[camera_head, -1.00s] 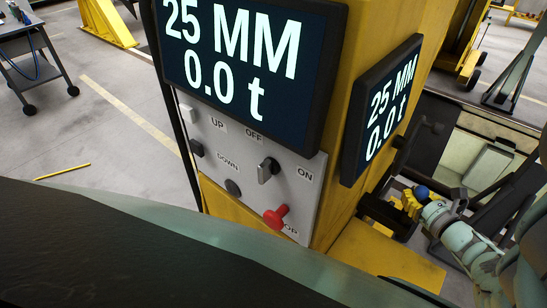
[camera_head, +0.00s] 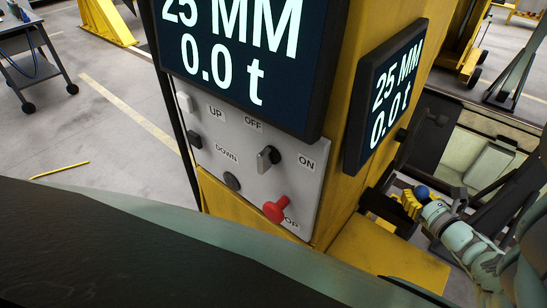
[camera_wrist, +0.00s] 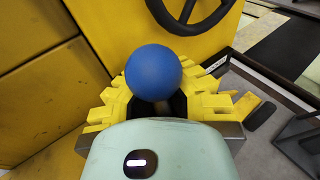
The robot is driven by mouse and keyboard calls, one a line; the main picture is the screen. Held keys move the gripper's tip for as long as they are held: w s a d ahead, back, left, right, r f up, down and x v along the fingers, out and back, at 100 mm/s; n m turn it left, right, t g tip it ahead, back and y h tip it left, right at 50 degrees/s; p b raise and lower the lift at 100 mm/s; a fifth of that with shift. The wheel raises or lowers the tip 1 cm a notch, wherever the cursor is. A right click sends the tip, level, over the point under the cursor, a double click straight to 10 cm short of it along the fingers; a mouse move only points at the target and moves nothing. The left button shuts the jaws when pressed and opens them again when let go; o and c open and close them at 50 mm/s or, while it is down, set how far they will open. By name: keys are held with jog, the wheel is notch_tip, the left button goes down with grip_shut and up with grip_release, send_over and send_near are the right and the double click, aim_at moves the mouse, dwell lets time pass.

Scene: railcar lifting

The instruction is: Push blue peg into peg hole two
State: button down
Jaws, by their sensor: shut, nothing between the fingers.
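The blue peg shows as a round blue ball-shaped end (camera_wrist: 153,72) in the middle of the wrist view, and as a small blue ball (camera_head: 421,192) at right in the head view. My gripper (camera_wrist: 160,105) has yellow stepped fingers and is shut just behind the ball, which covers the fingertips. It also shows in the head view (camera_head: 411,204), by the yellow column's side. I cannot tell whether the fingers touch the ball. The peg's shaft and peg hole two are hidden.
A yellow lifting column (camera_head: 350,215) carries a control panel (camera_head: 262,170) with a red knob (camera_head: 275,210) and two displays reading 25 MM and 0.0 t. A black handwheel (camera_wrist: 205,22) is beyond the ball. A cart (camera_head: 35,60) stands at far left on open floor.

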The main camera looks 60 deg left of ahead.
jog(key=shift+f, duration=0.3)
jog(key=c, duration=1.1)
grip_release()
jog(key=shift+o, duration=0.2)
jog(key=v, duration=1.2)
jog(key=shift+r, duration=0.1)
